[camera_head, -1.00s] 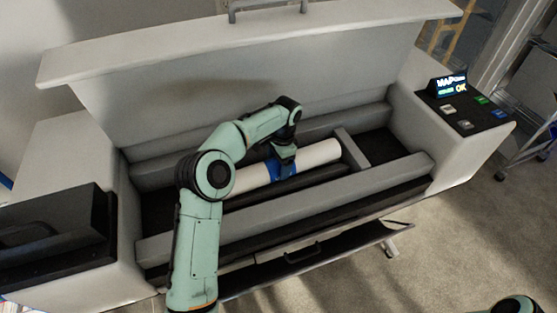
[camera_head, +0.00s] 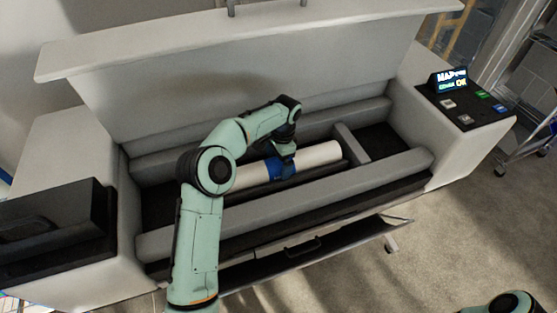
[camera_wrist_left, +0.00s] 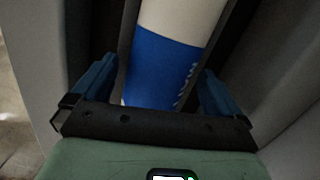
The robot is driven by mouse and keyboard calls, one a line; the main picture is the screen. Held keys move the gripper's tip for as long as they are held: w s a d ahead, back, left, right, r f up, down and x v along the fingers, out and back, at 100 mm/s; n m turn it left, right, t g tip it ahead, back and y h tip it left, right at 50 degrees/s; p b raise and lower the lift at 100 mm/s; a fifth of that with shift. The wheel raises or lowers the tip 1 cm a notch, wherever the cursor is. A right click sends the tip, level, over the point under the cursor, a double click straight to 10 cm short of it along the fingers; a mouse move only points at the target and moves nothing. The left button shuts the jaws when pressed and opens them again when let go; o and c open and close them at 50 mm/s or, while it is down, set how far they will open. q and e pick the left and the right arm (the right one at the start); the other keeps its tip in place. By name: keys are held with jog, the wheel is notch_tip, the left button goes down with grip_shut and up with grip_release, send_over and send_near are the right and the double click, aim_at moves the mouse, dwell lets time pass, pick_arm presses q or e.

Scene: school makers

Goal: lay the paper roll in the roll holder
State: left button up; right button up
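The white paper roll (camera_head: 318,155) with a blue band (camera_head: 276,169) lies lengthwise in the roll holder (camera_head: 352,145), the dark trough of the large grey machine. Its right end is close to the grey cross divider; its left end is hidden behind my left arm. My left gripper (camera_head: 284,156) is just above the blue band. In the left wrist view its fingers (camera_wrist_left: 158,90) are spread on both sides of the band (camera_wrist_left: 163,68), with narrow gaps showing. My right gripper is out of view; only part of that arm shows at the bottom right.
The machine's raised lid (camera_head: 240,70) stands behind the trough. A front rail (camera_head: 290,203) borders it. A control panel (camera_head: 465,108) with a lit display is at the right, a black box (camera_head: 55,225) at the left.

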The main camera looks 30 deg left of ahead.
pick_arm(q)
notch_tip(320, 180, up, 14)
jog(key=w+p, duration=0.1)
jog(key=p, duration=0.1)
jog(key=shift+w+d+f, duration=0.15)
jog(key=shift+d+f, duration=0.05)
jog(key=shift+d, duration=0.25)
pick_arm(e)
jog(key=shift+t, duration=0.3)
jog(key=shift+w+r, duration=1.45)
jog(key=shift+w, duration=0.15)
